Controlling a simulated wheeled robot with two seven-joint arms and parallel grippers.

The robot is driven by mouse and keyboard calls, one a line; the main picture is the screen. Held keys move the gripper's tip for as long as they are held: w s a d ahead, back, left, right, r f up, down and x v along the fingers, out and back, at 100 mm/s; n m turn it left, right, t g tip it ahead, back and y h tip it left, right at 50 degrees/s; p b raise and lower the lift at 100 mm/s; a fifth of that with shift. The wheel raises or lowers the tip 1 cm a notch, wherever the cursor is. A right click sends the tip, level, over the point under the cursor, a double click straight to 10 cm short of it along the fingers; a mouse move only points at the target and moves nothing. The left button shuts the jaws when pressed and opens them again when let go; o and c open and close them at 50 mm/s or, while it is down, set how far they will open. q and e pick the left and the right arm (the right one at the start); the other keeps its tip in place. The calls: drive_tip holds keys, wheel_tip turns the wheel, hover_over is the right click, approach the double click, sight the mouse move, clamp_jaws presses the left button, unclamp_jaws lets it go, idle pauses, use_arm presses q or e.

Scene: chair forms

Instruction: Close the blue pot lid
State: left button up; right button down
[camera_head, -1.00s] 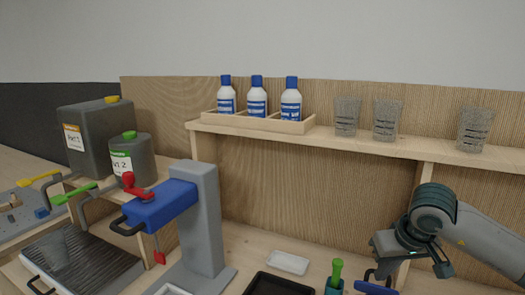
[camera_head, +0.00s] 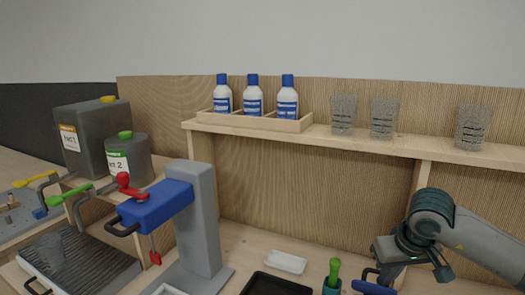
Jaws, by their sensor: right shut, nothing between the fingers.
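A blue bar-like part (camera_head: 373,288) shows at the bottom edge. It may belong to the blue pot or its lid, but the rest is cut off, so I cannot tell how the lid sits. My right gripper (camera_head: 386,275) comes down from the right, just behind or beside this blue part. It is shut and empty, and its tips are partly hidden. I cannot tell whether it touches the blue part. My left gripper is out of view.
A teal cup with a green-handled tool (camera_head: 334,272), a white dish (camera_head: 286,262) and a black tray (camera_head: 275,284) are left of the gripper. A blue-and-grey stand (camera_head: 199,220) rises further left. A shelf (camera_head: 330,139) holding bottles and glasses spans the back.

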drive_tip(key=shift+w+d+f+p, duration=0.2)
drive_tip(key=shift+w+f+p, duration=0.15)
drive_tip(key=shift+f+p, duration=0.2)
drive_tip(key=shift+w+r+p, duration=0.2)
drive_tip(key=shift+w+r, duration=0.05)
drive_tip(key=shift+r, duration=0.35)
drive_tip(key=shift+w+r+p, duration=0.15)
drive_tip(key=shift+w+r, duration=0.1)
drive_tip(key=shift+r, duration=0.35)
drive_tip(key=r, duration=0.1)
drive_tip(key=s+a+r, duration=0.1)
drive_tip(key=r, duration=0.1)
drive_tip(key=shift+s+a+r+p, duration=0.15)
drive_tip(key=shift+a+r+p, duration=0.15)
drive_tip(key=shift+a+p, duration=0.1)
use_arm(q)
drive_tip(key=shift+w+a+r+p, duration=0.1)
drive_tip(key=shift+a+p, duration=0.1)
drive_tip(key=shift+p, duration=0.3)
use_arm(e)
drive_tip(key=shift+w+a+r, duration=0.1)
drive_tip(key=shift+w+r, duration=0.05)
drive_tip(key=shift+r, duration=0.35)
drive_tip(key=shift+w+a+r, duration=0.1)
drive_tip(key=shift+w+r, duration=0.05)
drive_tip(key=shift+r, duration=0.3)
